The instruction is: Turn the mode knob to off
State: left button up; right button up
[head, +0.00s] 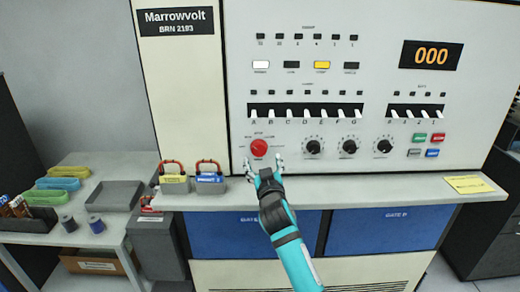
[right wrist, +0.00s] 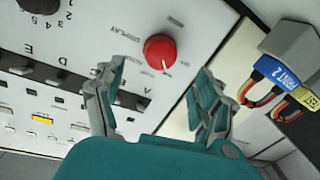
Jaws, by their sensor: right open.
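A round red knob (head: 258,148) with a white pointer mark sits on the cream machine panel, low and left of the black knobs. It also shows in the right wrist view (right wrist: 160,47), with small labels around it, one reading DISPLAY; I cannot read an "off" label. It looks like the mode knob. My right gripper (head: 263,165) is open and empty, just in front of and below the red knob. In the right wrist view its fingers (right wrist: 160,72) stand apart on either side of the knob; I cannot see them touching it. My left gripper is out of view.
Black knobs (head: 349,146) and a row of white levers (head: 305,113) are nearby on the panel. A side table with a grey tray (head: 117,195) is at far left.

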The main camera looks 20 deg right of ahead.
aim_at(260, 151)
jog(key=w, duration=0.4)
jog(key=w+d, duration=0.1)
jog(key=shift+w, duration=0.85)
jog(key=shift+c, duration=0.4)
jog(key=c, duration=1.1)
jog(key=shift+p, duration=0.3)
